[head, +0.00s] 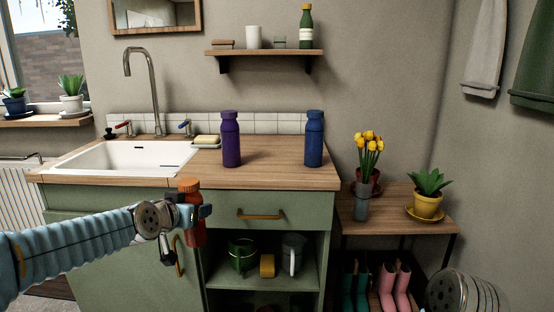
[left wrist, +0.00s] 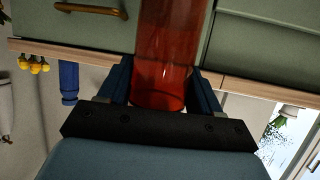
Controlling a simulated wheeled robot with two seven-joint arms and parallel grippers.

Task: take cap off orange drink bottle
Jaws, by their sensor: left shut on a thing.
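The orange drink bottle (head: 194,236) is held upright in front of the green counter, with its orange-brown cap (head: 189,185) on top. My left gripper (head: 203,213) is shut around the bottle's upper part, just below the cap. The left wrist view shows the translucent red-orange bottle (left wrist: 170,45) between the two blue fingers of my left gripper (left wrist: 160,90). The cap cannot be made out there. My right gripper is not in view; only a part of my right arm shows at the lower right.
A purple bottle (head: 231,140) and a blue bottle (head: 314,139) stand on the wooden countertop (head: 270,176), right of the sink (head: 120,158). The counter in front of them is clear. A low bench (head: 400,208) with potted plants stands at the right, with boots below.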

